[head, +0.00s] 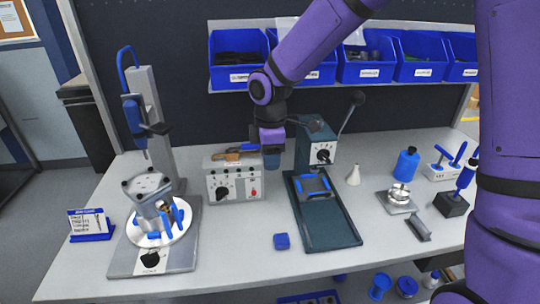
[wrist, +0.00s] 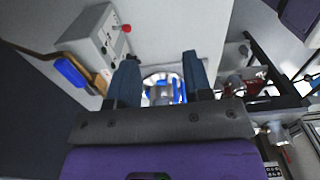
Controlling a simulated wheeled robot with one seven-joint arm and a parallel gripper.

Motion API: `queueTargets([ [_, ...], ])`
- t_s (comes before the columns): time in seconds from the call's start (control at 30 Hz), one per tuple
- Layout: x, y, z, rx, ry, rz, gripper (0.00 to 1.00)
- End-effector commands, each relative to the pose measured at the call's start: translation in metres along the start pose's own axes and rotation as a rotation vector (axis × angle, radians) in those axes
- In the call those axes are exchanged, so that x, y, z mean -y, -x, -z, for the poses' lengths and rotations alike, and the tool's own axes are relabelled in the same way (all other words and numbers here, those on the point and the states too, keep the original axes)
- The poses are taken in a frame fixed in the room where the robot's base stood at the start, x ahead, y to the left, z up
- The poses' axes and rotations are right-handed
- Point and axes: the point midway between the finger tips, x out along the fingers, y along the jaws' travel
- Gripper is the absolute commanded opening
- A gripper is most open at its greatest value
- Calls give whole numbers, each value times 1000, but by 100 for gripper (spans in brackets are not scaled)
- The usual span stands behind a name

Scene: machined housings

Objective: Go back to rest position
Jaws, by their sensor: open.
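My gripper (head: 272,162) hangs on the purple arm beside the right end of the grey control box (head: 234,183), above the bench. In the wrist view my gripper (wrist: 160,78) shows two dark blue fingers spread apart with nothing held between them. The machined housing (head: 150,190) stands on a round white plate at the left of the bench. In the wrist view the housing (wrist: 163,90) shows beyond the gap between the fingers, partly hidden by the gripper body.
A green press (head: 318,150) with a raised lever stands close right of my gripper, a dark tray (head: 330,230) before it. A tall grey column (head: 150,120) rises left. Blue bins (head: 238,60) line the shelf behind. A blue block (head: 281,241) lies on the clear front bench.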

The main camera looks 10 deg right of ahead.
Motion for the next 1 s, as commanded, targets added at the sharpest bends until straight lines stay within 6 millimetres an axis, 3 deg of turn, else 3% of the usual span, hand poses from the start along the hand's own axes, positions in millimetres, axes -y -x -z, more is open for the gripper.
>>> queueTargets([
  [0.17,2,8,-6,7,-29,-13,46],
  [0.47,32,72,-59,39,-331,-121,46],
  [0.7,74,124,-104,16,-630,-216,46],
  [1.0,139,169,-152,-82,-1002,-311,46],
])
